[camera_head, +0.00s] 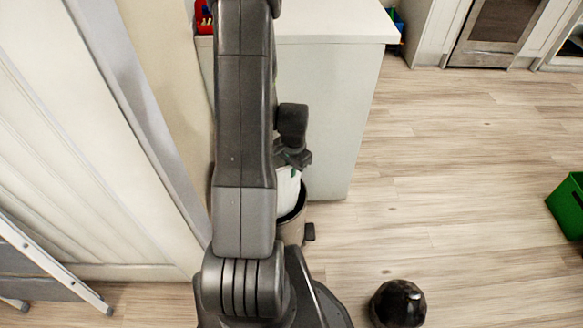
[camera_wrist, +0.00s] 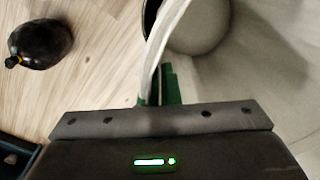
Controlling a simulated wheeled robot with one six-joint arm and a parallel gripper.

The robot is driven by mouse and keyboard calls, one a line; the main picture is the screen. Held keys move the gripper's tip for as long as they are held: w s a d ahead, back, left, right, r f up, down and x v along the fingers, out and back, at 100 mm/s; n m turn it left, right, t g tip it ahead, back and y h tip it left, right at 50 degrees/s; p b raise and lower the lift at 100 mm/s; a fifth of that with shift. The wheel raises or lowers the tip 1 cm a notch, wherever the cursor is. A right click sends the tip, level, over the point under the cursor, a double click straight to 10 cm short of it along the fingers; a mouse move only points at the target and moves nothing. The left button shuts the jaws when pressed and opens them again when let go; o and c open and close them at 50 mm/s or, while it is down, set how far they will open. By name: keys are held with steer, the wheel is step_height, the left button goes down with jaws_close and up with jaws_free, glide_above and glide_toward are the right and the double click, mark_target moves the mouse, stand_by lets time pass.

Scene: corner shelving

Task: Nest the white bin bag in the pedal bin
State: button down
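The white bin bag (camera_head: 286,192) hangs below my gripper (camera_head: 293,162) at the mouth of the pedal bin (camera_head: 293,231). Its lower part appears to be inside the bin's dark rim; how deep is hidden by my arm. In the wrist view the pale bag (camera_wrist: 200,25) fills the top middle, and its edge runs down between the green fingertips of my gripper (camera_wrist: 160,88), which look closed on it. A dark piece of the bin's rim (camera_wrist: 149,17) shows to the left of the bag. The bin's pedal (camera_head: 309,232) sticks out to the right.
A black, rounded bag-like object (camera_head: 398,303) lies on the floor at the lower right. A white cabinet (camera_head: 335,110) stands behind the bin, and a wall is on the left. A folded stepladder (camera_head: 45,265) is at the lower left and a green crate (camera_head: 568,207) at the right.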

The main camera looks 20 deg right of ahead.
mark_target(292, 198)
step_height(292, 198, down, 29)
steer(key=b, duration=2.3)
steer(key=shift+f, duration=0.15)
stand_by(0.7)
steer(key=c, duration=2.1)
jaws_free()
steer(key=o, duration=0.5)
steer(key=r+p, duration=0.2)
steer(key=r, duration=0.2)
steer(key=r+p, duration=0.1)
steer(key=r, duration=0.4)
steer(key=r+p, duration=0.2)
steer(key=r, duration=0.2)
steer(key=shift+s+d+r+p, duration=0.15)
steer(key=shift+s+r+p, duration=0.15)
steer(key=shift+r, duration=0.1)
